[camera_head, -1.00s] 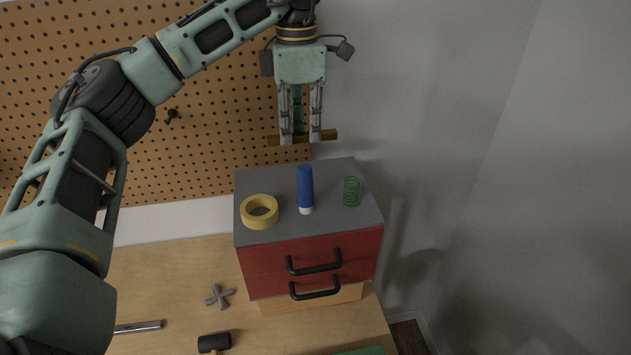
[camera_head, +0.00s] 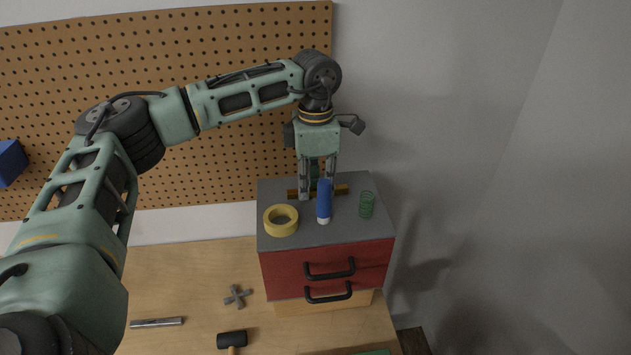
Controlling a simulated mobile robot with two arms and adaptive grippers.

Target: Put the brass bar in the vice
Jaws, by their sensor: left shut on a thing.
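The brass bar (camera_head: 341,190) lies crosswise in the fingers of my left gripper (camera_head: 317,191), at the back of the grey top of the red drawer cabinet (camera_head: 375,259). My left gripper points down and is shut on the bar. A blue tube stands in front and hides part of the bar and one fingertip. I cannot tell whether the bar touches the cabinet top. No vice shows in this view. My right gripper is not in view.
On the cabinet top are a yellow tape roll (camera_head: 281,229), the blue tube (camera_head: 324,198) and a green spring (camera_head: 366,205). A grey cross-shaped piece (camera_head: 237,296), a metal rod (camera_head: 156,322) and a black-headed mallet (camera_head: 232,340) lie on the wooden bench (camera_head: 190,270). A pegboard (camera_head: 220,60) stands behind.

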